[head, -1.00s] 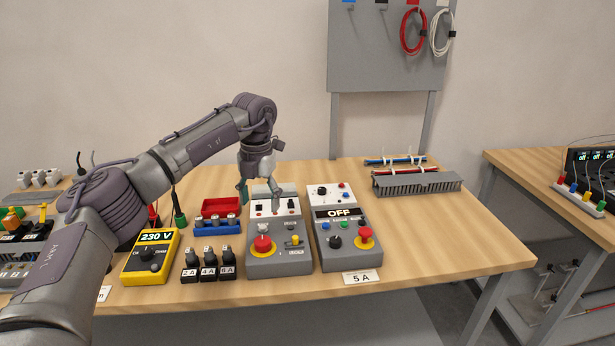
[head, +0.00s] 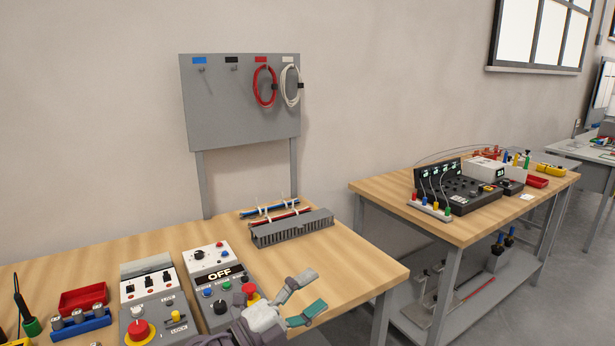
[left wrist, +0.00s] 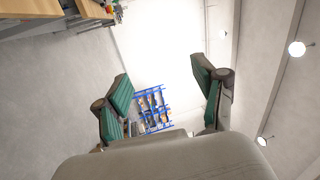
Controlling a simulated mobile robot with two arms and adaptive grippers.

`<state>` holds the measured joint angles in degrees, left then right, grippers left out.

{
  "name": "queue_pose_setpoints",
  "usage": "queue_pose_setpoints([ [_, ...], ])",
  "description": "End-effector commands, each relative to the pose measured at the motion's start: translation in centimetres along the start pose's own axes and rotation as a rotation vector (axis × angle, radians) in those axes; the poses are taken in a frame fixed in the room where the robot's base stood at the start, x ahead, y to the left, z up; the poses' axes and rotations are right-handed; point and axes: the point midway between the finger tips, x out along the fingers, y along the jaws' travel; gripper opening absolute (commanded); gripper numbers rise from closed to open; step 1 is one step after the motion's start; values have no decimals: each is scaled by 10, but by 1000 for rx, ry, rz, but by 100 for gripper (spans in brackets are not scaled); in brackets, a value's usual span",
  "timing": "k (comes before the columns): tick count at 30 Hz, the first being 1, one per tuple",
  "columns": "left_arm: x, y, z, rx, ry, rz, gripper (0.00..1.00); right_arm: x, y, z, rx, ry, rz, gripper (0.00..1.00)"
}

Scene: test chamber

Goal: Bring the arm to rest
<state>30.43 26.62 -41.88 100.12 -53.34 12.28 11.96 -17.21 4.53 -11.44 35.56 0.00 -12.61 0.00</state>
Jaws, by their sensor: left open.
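My left gripper (head: 303,302) is at the bottom middle of the head view, in front of the grey control box with the OFF display (head: 220,273). Its green-padded fingers are spread and nothing is between them. In the left wrist view the two fingers (left wrist: 168,103) stand wide apart, with a far-off blue rack (left wrist: 152,108) seen between them. Most of my left arm is out of the head view or hidden at its bottom edge. My right gripper is in neither view.
The wooden bench (head: 340,265) is bare to the right of the boxes. A second control box (head: 150,300), a red tray (head: 84,298) and a grey slotted duct (head: 292,228) stand on it. A second table (head: 455,225) with instruments stands to the right, beyond a gap.

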Motion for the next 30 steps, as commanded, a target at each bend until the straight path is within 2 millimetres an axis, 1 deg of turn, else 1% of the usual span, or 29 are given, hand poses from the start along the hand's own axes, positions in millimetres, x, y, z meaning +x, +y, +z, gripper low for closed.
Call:
queue_pose_setpoints([
  [1,-12,-2,5,-118,-119,-69,70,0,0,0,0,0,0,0],
  [2,-20,-2,12,-183,-197,-102,70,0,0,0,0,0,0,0],
  [5,-61,8,36,-403,-465,-175,70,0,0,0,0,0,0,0],
  [6,-81,18,44,-493,-576,-186,70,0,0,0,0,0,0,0],
  [8,-116,38,52,-626,-744,-186,70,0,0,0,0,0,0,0],
  [9,-142,54,54,-714,-856,-173,70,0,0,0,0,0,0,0],
  [11,-180,79,50,-840,-1015,-140,70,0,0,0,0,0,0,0],
  [12,-205,96,44,-918,-1112,-109,70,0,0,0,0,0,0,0],
  [14,-240,119,30,-1022,-1243,-54,70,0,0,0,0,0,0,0],
  [15,-259,131,19,-1080,-1316,-17,70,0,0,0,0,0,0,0],
  [18,-299,154,-9,-1197,-1457,74,70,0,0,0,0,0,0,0],
  [21,-329,168,-36,-1284,-1561,155,70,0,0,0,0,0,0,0],
  [24,-353,177,-62,-1354,-1644,233,70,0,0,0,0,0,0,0],
  [30,-392,186,-111,-1471,-1774,381,70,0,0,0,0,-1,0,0],
])
